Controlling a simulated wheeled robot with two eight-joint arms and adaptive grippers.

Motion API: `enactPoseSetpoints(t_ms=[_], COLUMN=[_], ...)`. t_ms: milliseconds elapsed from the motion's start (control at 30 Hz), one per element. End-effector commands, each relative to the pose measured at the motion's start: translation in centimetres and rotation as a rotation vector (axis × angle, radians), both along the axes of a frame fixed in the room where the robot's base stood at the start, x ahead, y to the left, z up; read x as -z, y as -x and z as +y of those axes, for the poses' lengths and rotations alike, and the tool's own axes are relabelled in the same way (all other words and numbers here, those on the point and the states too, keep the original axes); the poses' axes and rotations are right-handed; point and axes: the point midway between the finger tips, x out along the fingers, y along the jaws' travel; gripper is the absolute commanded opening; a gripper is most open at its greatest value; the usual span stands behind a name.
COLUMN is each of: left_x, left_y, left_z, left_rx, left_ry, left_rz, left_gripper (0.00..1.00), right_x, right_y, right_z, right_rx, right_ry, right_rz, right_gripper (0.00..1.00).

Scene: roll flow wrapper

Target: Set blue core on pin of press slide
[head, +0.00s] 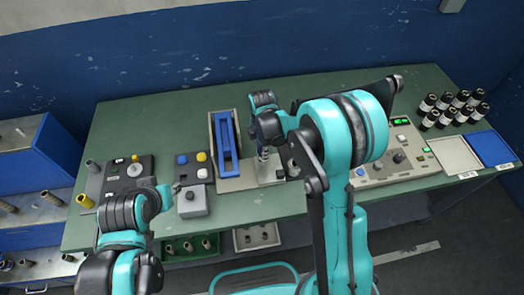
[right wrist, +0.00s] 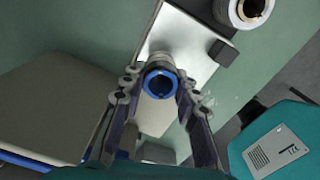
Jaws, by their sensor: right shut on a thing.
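The blue core (right wrist: 160,84) is a short ring with a blue rim, seen end-on between my right gripper's fingers in the right wrist view. My right gripper (right wrist: 155,92) is shut on it, over or just at a pale metal plate (right wrist: 182,45) that looks like the press slide. In the head view the right gripper (head: 264,152) is at the plate's right part (head: 240,183), beside the blue press frame (head: 226,144). The pin is hidden, so I cannot tell whether the core is around it. My left gripper (head: 168,192) is by the grey button box; its fingers are unclear.
A round roll (right wrist: 245,10) stands close beyond the plate, near a black block (right wrist: 222,52). A control panel (head: 395,155), several dark bottles (head: 450,108) and trays (head: 455,155) are at the right. Button boxes (head: 193,168) stand left. The bench's back left is clear.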

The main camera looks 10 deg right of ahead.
Motion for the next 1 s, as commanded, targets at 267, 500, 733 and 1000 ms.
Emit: enactPoseSetpoints(t_ms=[267,500,733,1000], left_x=[0.3,0.9,1.6,1.8], left_y=[0.0,0.0,0.0,0.0], left_z=[0.0,0.0,0.0,0.0], left_rx=[0.000,0.000,0.000,0.000], left_ry=[0.000,0.000,0.000,0.000], left_rz=[0.000,0.000,0.000,0.000], left_gripper=[0.32,0.32,0.32,0.32], right_x=[0.3,1.1,1.8,2.1], right_y=[0.0,0.0,0.0,0.0], right_z=[0.0,0.0,0.0,0.0], right_rx=[0.000,0.000,0.000,0.000], right_ry=[0.000,0.000,0.000,0.000], right_rz=[0.000,0.000,0.000,0.000], right_gripper=[0.04,0.04,0.04,0.04])
